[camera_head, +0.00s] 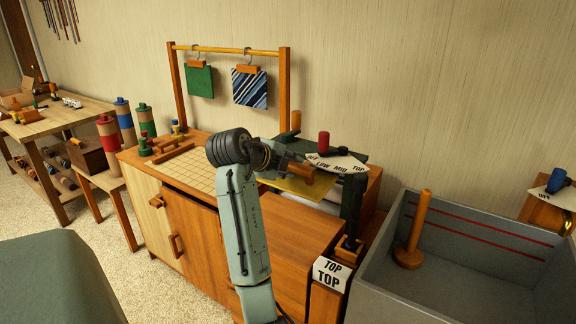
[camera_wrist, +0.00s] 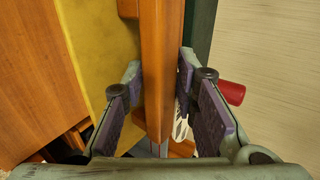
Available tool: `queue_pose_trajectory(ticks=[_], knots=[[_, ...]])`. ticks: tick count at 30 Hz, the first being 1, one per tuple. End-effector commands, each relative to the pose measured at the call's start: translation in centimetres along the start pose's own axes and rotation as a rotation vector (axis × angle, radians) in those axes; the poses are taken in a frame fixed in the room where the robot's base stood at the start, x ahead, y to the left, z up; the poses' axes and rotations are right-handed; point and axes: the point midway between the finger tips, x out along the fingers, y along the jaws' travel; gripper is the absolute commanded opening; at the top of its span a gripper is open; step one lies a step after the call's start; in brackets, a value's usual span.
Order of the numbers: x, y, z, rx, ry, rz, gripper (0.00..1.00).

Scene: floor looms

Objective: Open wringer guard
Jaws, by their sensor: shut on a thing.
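A yellow panel (camera_head: 312,190), which looks like the wringer guard, lies nearly flat at the wringer on the right part of the wooden cabinet. A wooden bar (camera_wrist: 160,60), seemingly its handle, runs along the panel's edge in the wrist view, where the yellow panel (camera_wrist: 88,35) shows to its left. My gripper (camera_head: 292,168) is at this bar, and in the wrist view (camera_wrist: 165,105) its purple pads stand on both sides of it, shut on it. My arm hides part of the wringer in the head view.
A red knob (camera_head: 323,142) stands by a white dial marked OFF, LOW, MID, TOP (camera_head: 340,163). A black lever (camera_head: 352,205) rises beside the TOP label (camera_head: 331,272). A grey basin (camera_head: 470,250) with a wooden peg (camera_head: 417,230) is at the right. A rack with hanging cloths (camera_head: 250,88) stands behind.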

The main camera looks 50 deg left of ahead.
Motion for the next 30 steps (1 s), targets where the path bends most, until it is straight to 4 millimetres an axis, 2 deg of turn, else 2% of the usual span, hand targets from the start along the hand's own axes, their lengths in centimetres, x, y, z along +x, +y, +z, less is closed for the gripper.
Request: queue_pose_trajectory(ticks=[1,2,20,23,30], knots=[[0.6,0.3,-0.5,0.003,0.012,0.011,0.00],[0.6,0.3,-0.5,0.003,0.012,0.011,0.28],[-0.2,0.1,-0.2,0.002,0.004,0.004,0.28],[-1.3,0.1,-0.1,0.001,0.002,0.002,0.28],[-6.4,0.1,-0.1,0.002,0.002,0.003,0.28]])
